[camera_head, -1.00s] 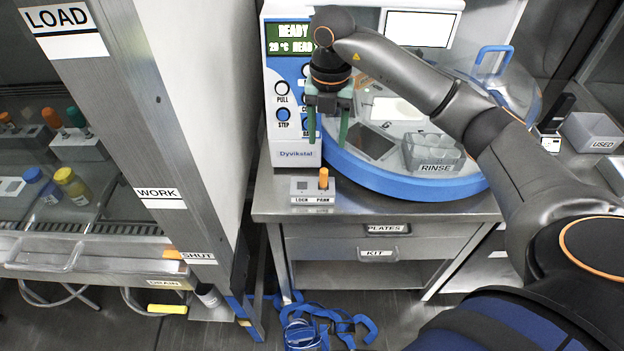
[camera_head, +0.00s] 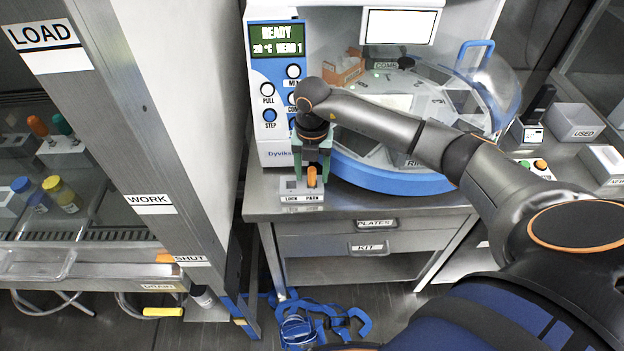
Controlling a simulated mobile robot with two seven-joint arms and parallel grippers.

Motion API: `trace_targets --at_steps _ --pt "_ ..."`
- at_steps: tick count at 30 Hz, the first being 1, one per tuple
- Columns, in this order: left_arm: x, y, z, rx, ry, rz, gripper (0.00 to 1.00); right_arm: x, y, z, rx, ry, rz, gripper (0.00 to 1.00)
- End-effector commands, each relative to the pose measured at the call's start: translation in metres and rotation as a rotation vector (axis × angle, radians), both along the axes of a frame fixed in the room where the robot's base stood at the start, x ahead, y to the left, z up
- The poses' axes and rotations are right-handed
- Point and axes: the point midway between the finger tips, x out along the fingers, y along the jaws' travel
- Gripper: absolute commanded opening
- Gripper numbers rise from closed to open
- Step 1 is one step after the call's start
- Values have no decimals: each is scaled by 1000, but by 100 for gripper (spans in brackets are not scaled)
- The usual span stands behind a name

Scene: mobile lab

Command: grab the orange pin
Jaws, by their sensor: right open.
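The orange pin (camera_head: 311,176) stands upright in a small grey block (camera_head: 290,187) labelled LOCK and PARK. The block sits at the front left of the steel bench top. My right gripper (camera_head: 311,176) points down over the block with its green fingers apart, one on each side of the pin as seen from here. I cannot tell whether the fingers touch it. My left gripper is not in view.
The Dyvikstal machine (camera_head: 274,100) with its blue-rimmed round bowl (camera_head: 390,178) stands just behind the block. A steel cabinet post (camera_head: 150,150) rises on the left. A grey USED box (camera_head: 575,122) stands at right. Blue straps (camera_head: 315,325) lie on the floor.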

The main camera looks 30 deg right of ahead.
Motion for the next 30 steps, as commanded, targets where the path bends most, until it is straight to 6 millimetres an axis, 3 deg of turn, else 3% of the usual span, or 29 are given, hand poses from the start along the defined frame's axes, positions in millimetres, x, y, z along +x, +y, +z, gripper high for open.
trace_targets --at_steps 4,19,30 --pt "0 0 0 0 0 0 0 0 0 0 0 0 0 57" --pt "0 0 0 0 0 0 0 0 0 1 1 1 0 1" --pt "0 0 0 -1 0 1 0 0 0 1 1 -1 0 0"
